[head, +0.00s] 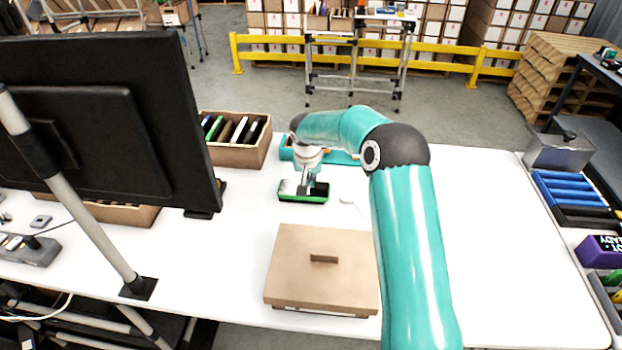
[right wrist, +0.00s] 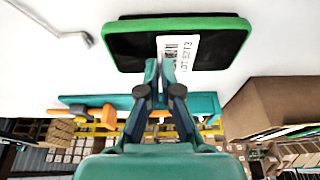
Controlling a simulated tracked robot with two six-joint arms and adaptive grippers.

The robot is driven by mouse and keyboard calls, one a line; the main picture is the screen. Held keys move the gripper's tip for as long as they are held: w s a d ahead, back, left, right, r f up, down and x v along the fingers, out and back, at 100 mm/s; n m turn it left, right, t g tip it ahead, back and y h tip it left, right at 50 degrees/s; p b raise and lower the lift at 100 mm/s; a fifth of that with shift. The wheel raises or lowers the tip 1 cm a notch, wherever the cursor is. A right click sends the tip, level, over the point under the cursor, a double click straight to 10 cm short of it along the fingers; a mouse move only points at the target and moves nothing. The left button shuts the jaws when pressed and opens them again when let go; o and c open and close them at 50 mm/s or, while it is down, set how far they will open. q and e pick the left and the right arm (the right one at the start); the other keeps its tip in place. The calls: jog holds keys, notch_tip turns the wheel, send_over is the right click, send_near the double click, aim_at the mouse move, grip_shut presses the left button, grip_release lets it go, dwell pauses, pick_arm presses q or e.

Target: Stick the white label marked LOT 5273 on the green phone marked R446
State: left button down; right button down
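The green phone (head: 316,198) lies on the white table with its dark face up; it fills the top of the right wrist view (right wrist: 120,45). Its R446 mark is not readable. A white label (right wrist: 180,52) with a barcode and upside-down print, seemingly LOT 5273, shows against the dark face. I cannot tell whether it touches the phone or is just above it. My right gripper (right wrist: 160,72) has its fingertips close together on the label's near edge, over the phone; it also shows in the head view (head: 305,188). My left gripper is not in view.
A cardboard box with dark slabs (head: 240,140) stands behind and left of the phone. A teal holder (head: 345,158) lies behind it. A lidded brown box (head: 300,265) is in front. A monitor (head: 90,120) blocks the left.

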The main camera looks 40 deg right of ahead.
jog(key=shift+f+b, duration=0.2)
jog(key=shift+b, duration=0.1)
dwell(0.6)
jog(key=c, duration=1.2)
grip_release()
jog(key=shift+c, duration=0.2)
jog(key=w+d+p+v, duration=0.1)
jog(key=p+v, duration=0.3)
jog(key=v, duration=1.3)
jog(key=shift+r+p, duration=0.35)
jog(key=shift+r, duration=0.2)
